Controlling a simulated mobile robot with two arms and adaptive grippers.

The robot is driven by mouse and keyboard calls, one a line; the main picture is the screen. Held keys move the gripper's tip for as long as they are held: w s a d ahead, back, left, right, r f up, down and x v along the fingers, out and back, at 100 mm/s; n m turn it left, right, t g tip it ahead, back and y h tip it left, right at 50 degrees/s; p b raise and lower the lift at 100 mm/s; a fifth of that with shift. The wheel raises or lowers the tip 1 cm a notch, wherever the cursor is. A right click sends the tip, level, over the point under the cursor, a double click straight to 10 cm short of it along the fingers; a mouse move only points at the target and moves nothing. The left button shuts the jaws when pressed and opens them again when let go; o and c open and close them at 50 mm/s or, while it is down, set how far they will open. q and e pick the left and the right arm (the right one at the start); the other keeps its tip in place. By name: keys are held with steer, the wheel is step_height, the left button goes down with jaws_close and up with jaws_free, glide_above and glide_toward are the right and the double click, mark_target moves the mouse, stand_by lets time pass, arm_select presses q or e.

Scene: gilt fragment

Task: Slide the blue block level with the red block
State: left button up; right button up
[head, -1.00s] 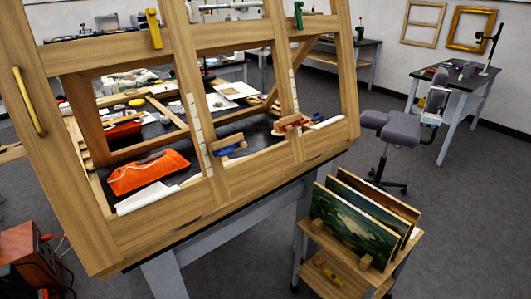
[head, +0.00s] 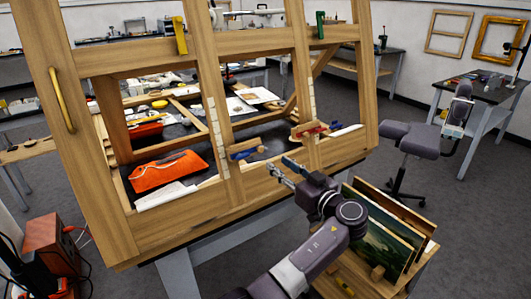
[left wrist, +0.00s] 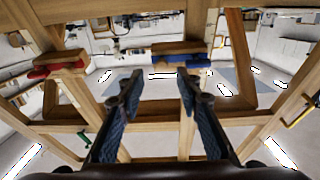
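The blue block (head: 245,154), with a wooden piece on top, sits at the left slotted upright of the wooden frame. The red block (head: 309,131) sits at the upright to its right. My left gripper (head: 281,167) is open and empty, in front of the frame between the two uprights. Its fingers (left wrist: 158,84) touch neither block. My right gripper is not in view.
The wooden frame (head: 160,226) stands over a dark table holding an orange cloth (head: 167,171). A rack of paintings (head: 385,235) stands close to my left arm. A grey chair (head: 410,138) is at right.

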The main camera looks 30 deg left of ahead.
mark_target(262, 150)
arm_select(q)
steer(key=p+x, duration=0.1)
steer(key=x, duration=0.1)
steer(key=p+x, duration=0.1)
steer(key=x, duration=0.1)
steer(key=r+p+x, duration=0.1)
steer(key=x, duration=0.1)
steer(key=shift+a, duration=0.4)
steer(key=shift+w+a+f, duration=0.1)
steer(key=shift+w+a, duration=0.15)
steer(key=shift+a, duration=0.25)
jaws_close()
